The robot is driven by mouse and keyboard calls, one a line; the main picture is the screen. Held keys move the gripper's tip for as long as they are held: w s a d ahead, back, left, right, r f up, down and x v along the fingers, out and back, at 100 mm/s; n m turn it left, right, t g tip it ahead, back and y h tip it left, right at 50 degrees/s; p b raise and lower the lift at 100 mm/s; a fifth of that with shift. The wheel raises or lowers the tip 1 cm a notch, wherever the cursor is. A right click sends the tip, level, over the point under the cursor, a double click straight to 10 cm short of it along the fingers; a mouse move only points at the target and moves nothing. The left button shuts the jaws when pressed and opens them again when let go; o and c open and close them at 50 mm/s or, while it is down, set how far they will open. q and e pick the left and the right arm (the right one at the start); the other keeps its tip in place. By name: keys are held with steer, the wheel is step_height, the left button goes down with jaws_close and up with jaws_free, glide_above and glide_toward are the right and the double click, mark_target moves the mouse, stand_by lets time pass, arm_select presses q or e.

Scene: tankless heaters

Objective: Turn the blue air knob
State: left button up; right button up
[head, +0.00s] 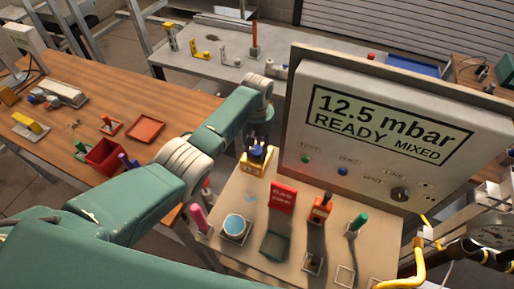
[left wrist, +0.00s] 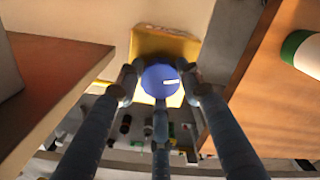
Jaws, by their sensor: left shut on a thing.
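The blue air knob (head: 257,152) sits on a yellow block (head: 252,167) at the back left corner of the tan panel table. My left gripper (head: 258,146) reaches down on it from above. In the left wrist view, the round blue knob (left wrist: 160,80) has a white mark pointing right. The left gripper's fingers (left wrist: 161,88) are closed around the knob from the left, right and below, and the yellow base (left wrist: 165,42) shows behind it. The fingertip contacts are partly hidden. My right gripper is not in view.
A display box (head: 390,125) reading "12.5 mbar READY MIXED" stands close right of my left gripper. A wooden table (head: 60,150) with red trays lies left.

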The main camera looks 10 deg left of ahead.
mark_target(257, 151)
arm_select(q)
steer(key=shift+s+f, duration=0.25)
steer(key=shift+s, duration=0.05)
steer(key=o, duration=1.1)
steer(key=shift+o, duration=0.2)
steer(key=shift+d+r, duration=0.1)
steer(key=shift+r, duration=0.1)
steer(key=shift+w+r, duration=0.15)
steer(key=shift+r, duration=0.45)
step_height(257, 151, up, 11)
steer(key=shift+f, duration=0.1)
